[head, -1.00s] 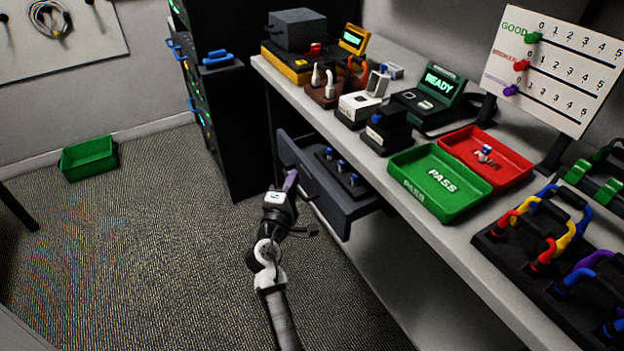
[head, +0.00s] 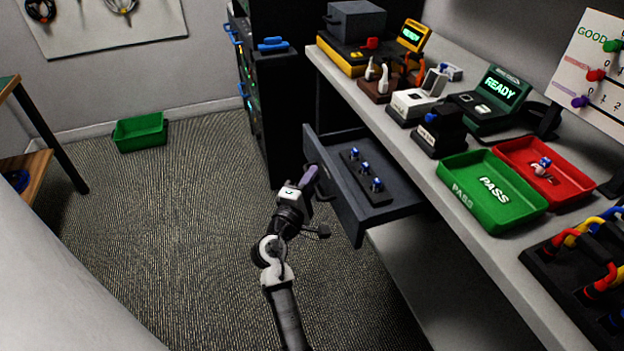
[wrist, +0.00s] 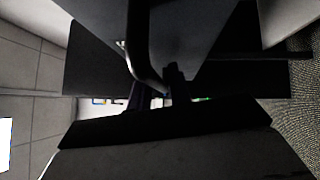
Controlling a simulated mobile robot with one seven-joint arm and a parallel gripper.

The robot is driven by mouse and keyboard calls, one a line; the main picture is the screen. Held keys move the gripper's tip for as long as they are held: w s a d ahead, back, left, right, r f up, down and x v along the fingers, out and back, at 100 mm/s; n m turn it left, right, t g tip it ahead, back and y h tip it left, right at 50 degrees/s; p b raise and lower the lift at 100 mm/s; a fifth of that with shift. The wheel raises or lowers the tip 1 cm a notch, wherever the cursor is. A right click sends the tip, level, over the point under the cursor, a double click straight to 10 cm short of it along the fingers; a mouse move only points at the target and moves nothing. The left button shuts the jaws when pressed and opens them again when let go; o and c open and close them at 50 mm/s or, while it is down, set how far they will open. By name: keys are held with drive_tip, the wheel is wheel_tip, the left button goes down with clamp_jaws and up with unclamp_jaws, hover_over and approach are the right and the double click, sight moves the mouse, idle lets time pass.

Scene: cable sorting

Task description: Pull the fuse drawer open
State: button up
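The fuse drawer (head: 332,190) is a dark grey drawer under the counter. It stands well out from the counter, with its inside showing. A black strip with several blue-topped fuses (head: 365,172) lies in it. My gripper (head: 311,177) is at the outer face of the drawer front. In the wrist view the grey bar handle (wrist: 138,45) runs down between the two dark fingers of my gripper (wrist: 158,92), which appear closed around it. The exact contact is dark and partly hidden.
The counter (head: 405,160) above carries a green PASS tray (head: 470,207), a red tray (head: 575,190) and several devices. A black cabinet (head: 275,110) stands behind the drawer. A green bin (head: 140,133) sits on the floor. The carpet left of my arm is clear.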

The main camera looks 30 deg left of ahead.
drive_tip(key=s+d+f+b, duration=0.2)
drive_tip(key=s, duration=1.1)
drive_tip(key=shift+s+b, duration=0.3)
drive_tip(key=shift+a+r, duration=0.1)
